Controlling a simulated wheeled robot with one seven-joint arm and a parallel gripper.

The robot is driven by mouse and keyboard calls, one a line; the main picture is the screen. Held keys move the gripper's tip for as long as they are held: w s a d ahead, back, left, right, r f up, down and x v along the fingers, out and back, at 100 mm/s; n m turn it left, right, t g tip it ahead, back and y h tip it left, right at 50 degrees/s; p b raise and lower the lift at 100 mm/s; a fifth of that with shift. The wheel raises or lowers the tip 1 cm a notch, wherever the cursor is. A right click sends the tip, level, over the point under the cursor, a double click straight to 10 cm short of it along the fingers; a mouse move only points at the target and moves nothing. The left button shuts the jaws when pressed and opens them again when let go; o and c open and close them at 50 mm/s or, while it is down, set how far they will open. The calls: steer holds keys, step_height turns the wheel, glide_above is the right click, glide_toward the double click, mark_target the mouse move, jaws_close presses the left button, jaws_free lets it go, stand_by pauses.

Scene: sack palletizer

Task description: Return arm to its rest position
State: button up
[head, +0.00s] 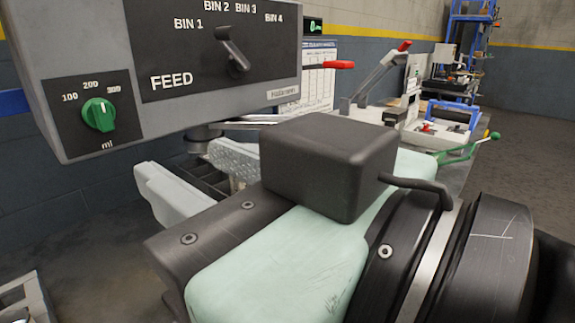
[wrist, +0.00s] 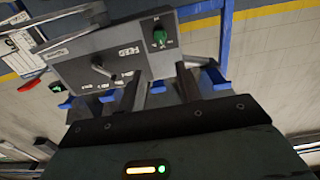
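My arm, pale green and black, fills the lower middle of the head view. My gripper (head: 190,165) is at its far end, just below the grey control panel (head: 180,140). Its two pale fingers stand apart, with nothing seen held between them. In the wrist view my gripper (wrist: 158,82) also shows its fingers apart, pointing toward the panel (wrist: 85,70). I cannot tell whether the fingers touch anything; part of the gripper is hidden by my wrist housing.
The panel has a black selector lever (head: 233,55) marked FEED and BIN 1 to 4, and a green knob (head: 99,114). A red-handled lever (head: 375,75) and a bench with blue-handled equipment (head: 445,120) stand to the right. Open floor (head: 535,150) lies at far right.

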steer(key=w+d+f+g+h+p, duration=0.4)
steer(key=f+g+h+p, duration=0.25)
steer(key=f, duration=0.25)
steer(key=d+f+m+g+h+p, duration=0.1)
steer(key=d+f+g+h+p, duration=0.1)
steer(key=d, duration=0.5)
steer(key=s+d+f+m+g+h+p, duration=0.1)
steer(key=d+g+h+p, duration=0.2)
steer(key=d+h, duration=0.2)
steer(key=d, duration=0.3)
steer(key=shift+d+f+m, duration=0.3)
steer(key=shift+f, duration=0.1)
steer(key=shift+s, duration=0.1)
